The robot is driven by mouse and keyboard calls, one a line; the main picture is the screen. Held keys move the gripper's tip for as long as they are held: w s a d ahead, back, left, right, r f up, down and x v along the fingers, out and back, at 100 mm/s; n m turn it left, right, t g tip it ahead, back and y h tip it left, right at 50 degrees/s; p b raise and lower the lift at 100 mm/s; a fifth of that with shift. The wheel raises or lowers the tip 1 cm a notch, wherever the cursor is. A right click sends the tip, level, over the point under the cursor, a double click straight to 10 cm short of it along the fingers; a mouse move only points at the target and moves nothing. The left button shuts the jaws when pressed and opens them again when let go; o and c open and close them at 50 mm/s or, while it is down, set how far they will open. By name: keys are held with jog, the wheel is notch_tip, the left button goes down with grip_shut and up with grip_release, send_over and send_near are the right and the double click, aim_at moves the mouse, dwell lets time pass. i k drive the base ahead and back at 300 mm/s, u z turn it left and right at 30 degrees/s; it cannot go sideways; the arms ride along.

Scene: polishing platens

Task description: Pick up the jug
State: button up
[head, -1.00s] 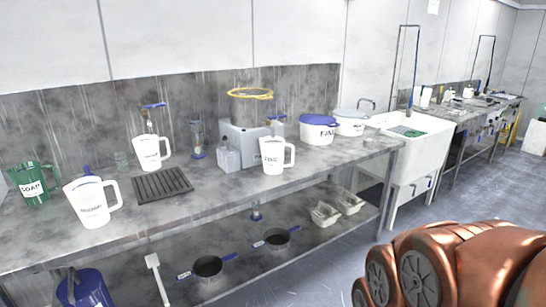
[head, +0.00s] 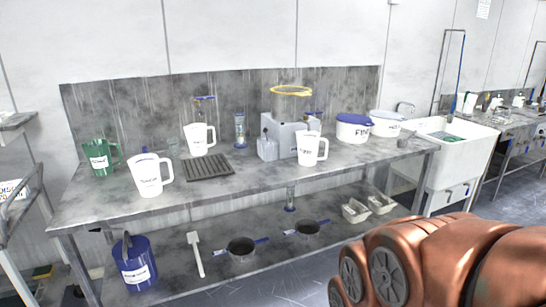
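Several jugs stand upright on the metal workbench (head: 250,190) in the head view. A white jug (head: 148,176) with a dark label is near the front left. Another white jug (head: 198,139) stands behind the black grid mat. A third white jug (head: 309,150) stands at the front, right of the middle. A green jug (head: 100,158) is at the back left. The frames do not show which one the task means. My gripper is not in view; only an orange part of my arm shows at the lower right, well away from the jugs.
A black grid mat (head: 209,166), a grey machine (head: 285,136) and white tubs with lids (head: 353,129) share the bench top. Pans (head: 240,250) and a blue bucket (head: 134,264) are below. A white sink (head: 450,150) adjoins at right, a rack (head: 20,200) at left.

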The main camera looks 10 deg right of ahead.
aim_at(307, 142)
jog(key=u, duration=3.5)
jog(key=i, duration=0.1)
jog(key=z, duration=2.25)
jog(key=i, duration=1.6)
jog(key=z, duration=1)
jog(key=i, duration=0.85)
jog(key=z, duration=0.9)
